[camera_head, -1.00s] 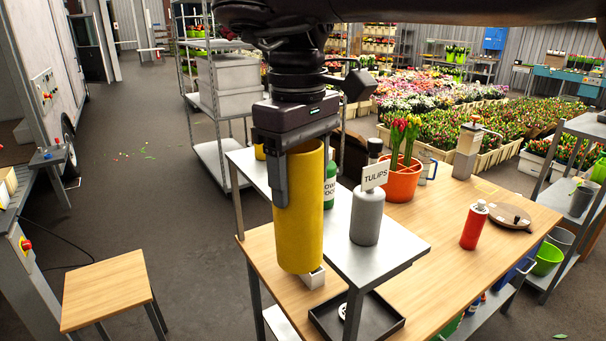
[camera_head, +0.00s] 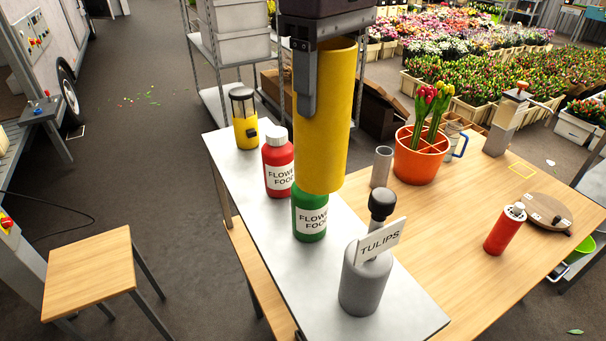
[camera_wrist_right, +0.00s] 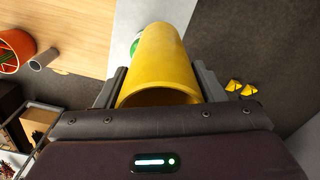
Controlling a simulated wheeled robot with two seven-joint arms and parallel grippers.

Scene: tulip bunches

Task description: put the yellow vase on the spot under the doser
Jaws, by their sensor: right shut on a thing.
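The yellow vase (camera_head: 322,150) is a tall open cylinder, held nearly upright and seen in front of the raised metal shelf. My right gripper (camera_head: 322,85) is shut on its upper part; the wrist view shows a finger on each side of the vase (camera_wrist_right: 165,62). A grey post with a side lever, which looks like the doser (camera_head: 507,122), stands at the table's far right. A yellow square outline (camera_head: 522,171) marks a bare spot on the wood near it. The vase is well left of that spot. My left gripper is not in view.
On the metal shelf (camera_head: 243,182) stand a green bottle (camera_head: 309,222), partly hidden by the vase, a red bottle (camera_head: 278,168) and a grey TULIPS bottle (camera_head: 366,280). An orange tulip pot (camera_head: 420,158), a grey tube (camera_head: 381,167) and a red can (camera_head: 504,230) stand on the wooden table.

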